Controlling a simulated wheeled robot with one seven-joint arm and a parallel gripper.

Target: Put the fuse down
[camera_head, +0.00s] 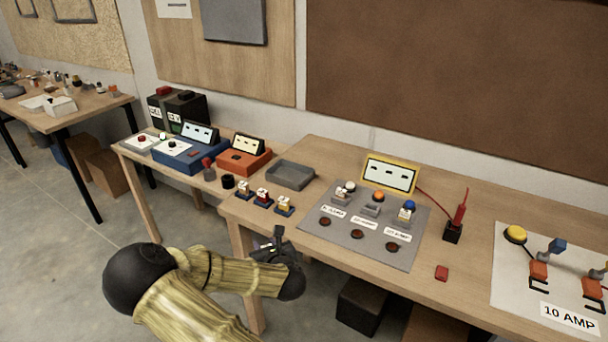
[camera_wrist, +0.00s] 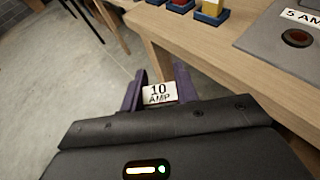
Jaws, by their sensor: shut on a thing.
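The fuse (camera_wrist: 159,93) shows in the wrist view as a small white block marked "10 AMP". My gripper (camera_wrist: 160,90) is shut on it, with one dark purple finger on each side. In the head view my gripper (camera_head: 277,238) is in front of the near edge of the wooden table (camera_head: 300,225), with floor beneath it; the fuse cannot be made out there. In the wrist view the table edge runs just beyond and to the right of the fuse, and the fuse is clear of the tabletop.
Several small blue-based blocks (camera_head: 262,196) stand near the table's left edge, before a grey tray (camera_head: 290,174). A grey panel (camera_head: 340,245) carries labels and red buttons. A red probe (camera_head: 461,210) stands right of it. A white board (camera_head: 520,275) reads "10 AMP".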

